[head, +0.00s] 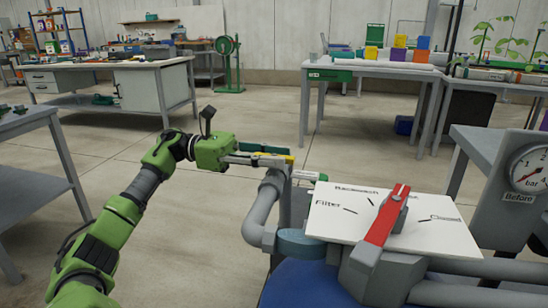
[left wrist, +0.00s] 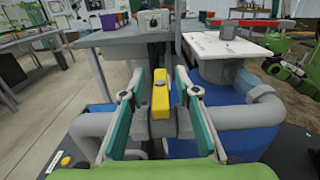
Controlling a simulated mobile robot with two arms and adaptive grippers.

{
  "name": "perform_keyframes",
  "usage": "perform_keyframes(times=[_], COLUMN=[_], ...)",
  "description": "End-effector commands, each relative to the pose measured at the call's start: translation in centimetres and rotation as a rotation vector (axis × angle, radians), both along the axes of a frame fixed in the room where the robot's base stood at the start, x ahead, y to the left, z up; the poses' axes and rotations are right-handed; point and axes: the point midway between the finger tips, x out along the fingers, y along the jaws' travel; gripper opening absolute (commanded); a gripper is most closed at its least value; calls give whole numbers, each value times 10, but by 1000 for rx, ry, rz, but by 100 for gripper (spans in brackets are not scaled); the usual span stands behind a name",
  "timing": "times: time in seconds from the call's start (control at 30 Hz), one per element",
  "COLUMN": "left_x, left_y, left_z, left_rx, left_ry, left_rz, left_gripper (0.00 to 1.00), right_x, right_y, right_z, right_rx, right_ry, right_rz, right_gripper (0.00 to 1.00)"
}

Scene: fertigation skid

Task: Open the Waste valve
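A yellow valve handle (left wrist: 160,93) stands on a grey pipe fitting in the left wrist view; in the head view a bit of yellow (head: 290,159) shows at my left fingertips. I see no Waste label, so I cannot confirm which valve this is. My left gripper (head: 288,166) reaches in from the left, above the grey pipe. In the left wrist view its two teal-padded fingers (left wrist: 160,97) stand apart on either side of the handle, with a gap on both sides. My right gripper is not clearly in view.
A red lever (head: 385,217) lies across a white plate (head: 436,235) marked Filter and Closed, right of my left gripper. Grey pipes (head: 263,212) and a blue tank (head: 305,288) lie below. A pressure gauge (head: 529,171) stands at right. Floor behind my left arm is clear.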

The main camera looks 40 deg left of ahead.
Motion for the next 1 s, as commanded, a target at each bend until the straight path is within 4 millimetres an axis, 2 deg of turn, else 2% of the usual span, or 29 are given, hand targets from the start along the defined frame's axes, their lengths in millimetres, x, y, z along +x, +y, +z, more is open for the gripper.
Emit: perform_keyframes(times=[0.17,0.27,0.3,0.63,0.97,1.0], left_x=[0,0,0,-1,-2,-2], left_y=[0,0,0,0,-1,-1], left_z=[0,0,0,-2,-8,-8], left_rx=[0,0,0,2,4,4], left_ry=[0,0,0,-1,-2,-2], left_rz=[0,0,0,16,172,204], left_gripper=[29,3,0,0,0,0], right_x=[0,0,0,0,1,3], right_y=[0,0,0,0,0,1], right_z=[0,0,0,-5,-39,-32], right_rx=[0,0,0,0,-1,-3], right_ry=[1,1,1,1,7,-24], right_rz=[0,0,0,0,0,-2], right_gripper=[40,40,40,40,40,40])
